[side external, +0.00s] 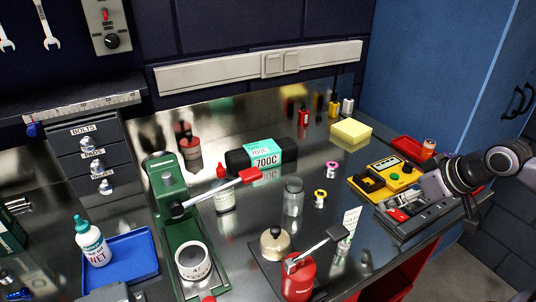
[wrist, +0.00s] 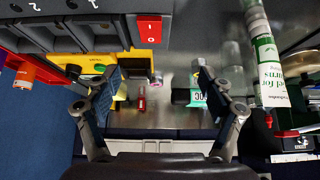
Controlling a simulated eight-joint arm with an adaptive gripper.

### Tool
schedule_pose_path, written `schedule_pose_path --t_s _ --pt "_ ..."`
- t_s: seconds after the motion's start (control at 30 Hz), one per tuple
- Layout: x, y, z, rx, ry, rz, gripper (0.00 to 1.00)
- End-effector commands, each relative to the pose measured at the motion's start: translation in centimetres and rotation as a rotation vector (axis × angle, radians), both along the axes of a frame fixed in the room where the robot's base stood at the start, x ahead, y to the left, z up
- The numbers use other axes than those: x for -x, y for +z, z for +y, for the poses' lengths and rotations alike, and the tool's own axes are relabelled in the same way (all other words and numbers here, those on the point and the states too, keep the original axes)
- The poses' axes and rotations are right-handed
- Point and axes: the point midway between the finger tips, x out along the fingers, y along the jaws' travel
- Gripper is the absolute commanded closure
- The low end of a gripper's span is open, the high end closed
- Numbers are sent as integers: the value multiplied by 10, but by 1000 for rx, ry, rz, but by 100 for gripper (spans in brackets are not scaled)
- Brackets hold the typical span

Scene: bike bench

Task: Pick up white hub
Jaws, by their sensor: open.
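No plainly all-white hub stands out. Two small pale hub-like pieces stand on the bench in the side external view: one with a pink ring (side external: 331,169) and one with a yellow ring (side external: 320,198). I cannot tell which is the white hub. A small pale piece (wrist: 157,77) with a pinkish edge also shows between my fingers in the wrist view, farther off. My gripper (wrist: 157,73) is open, its fingers wide apart with nothing between them. In the side external view it is at the right, by the yellow meter, apart from both pieces; its fingertips are hard to make out.
The yellow meter (side external: 386,179) and a dark tray device (side external: 425,217) are close to my gripper. A glass jar (side external: 293,197), black-and-green box (side external: 262,155), green stand (side external: 170,207) and red can (side external: 298,278) stand farther left. Bare bench surrounds the pink-ringed piece.

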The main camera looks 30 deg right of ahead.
Motion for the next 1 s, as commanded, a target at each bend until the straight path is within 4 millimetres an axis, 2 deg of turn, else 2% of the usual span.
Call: schedule_pose_path --t_s 0.17,0.27,0.37,0.8,1.0 --pt "0 0 0 0 0 0 19" --pt "0 7 0 0 0 0 19" --pt "0 24 0 0 0 -1 19" --pt "0 121 0 0 0 0 19" --pt "-25 132 36 6 126 29 19"
